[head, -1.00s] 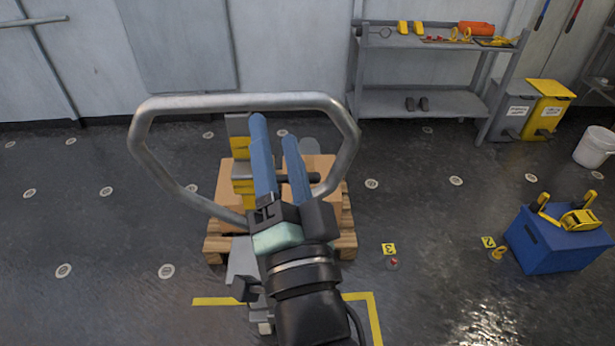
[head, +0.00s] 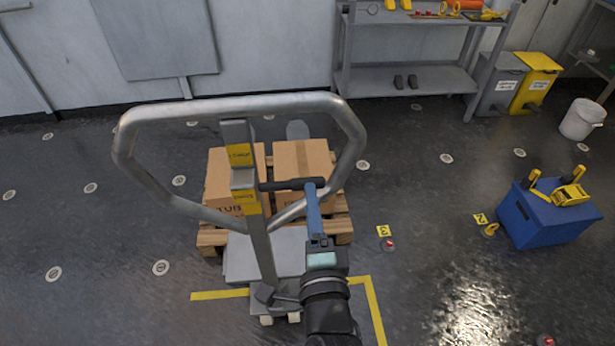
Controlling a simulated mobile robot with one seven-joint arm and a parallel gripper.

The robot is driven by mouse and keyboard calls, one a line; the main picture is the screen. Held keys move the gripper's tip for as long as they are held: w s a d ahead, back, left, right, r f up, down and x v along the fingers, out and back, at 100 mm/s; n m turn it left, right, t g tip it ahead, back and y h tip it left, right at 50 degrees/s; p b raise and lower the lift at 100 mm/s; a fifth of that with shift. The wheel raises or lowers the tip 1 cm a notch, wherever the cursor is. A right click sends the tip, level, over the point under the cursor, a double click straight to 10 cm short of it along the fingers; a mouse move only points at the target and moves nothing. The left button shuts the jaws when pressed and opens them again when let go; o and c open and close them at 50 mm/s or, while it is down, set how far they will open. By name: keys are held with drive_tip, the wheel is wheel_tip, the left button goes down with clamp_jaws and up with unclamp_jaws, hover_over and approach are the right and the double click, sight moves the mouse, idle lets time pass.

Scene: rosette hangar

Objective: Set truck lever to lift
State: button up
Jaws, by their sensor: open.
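The pallet truck stands in front of me with its grey loop handle (head: 240,104) raised. Its lever (head: 290,184) is a dark bar that sticks out to the right from the post (head: 262,240), inside the loop, beside yellow labels (head: 243,178). My gripper (head: 312,188) is at the lever's right end, pointing away from me. Its blue fingers overlap in this view, so the gap between them is hidden. I cannot tell whether they touch the lever. No wrist view is given.
Cardboard boxes (head: 301,160) sit on a wooden pallet (head: 338,228) behind the handle. A yellow floor line (head: 375,310) runs at the front right. A blue box (head: 540,222) and a white bucket (head: 582,120) stand at the right. A grey shelf (head: 410,83) is at the back wall.

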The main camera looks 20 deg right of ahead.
sight(292, 185)
drive_tip(key=p+x, duration=0.1)
drive_tip(key=x, duration=0.4)
drive_tip(key=shift+w+d, duration=0.1)
drive_tip(key=shift+w, duration=0.2)
clamp_jaws()
idle(1.2)
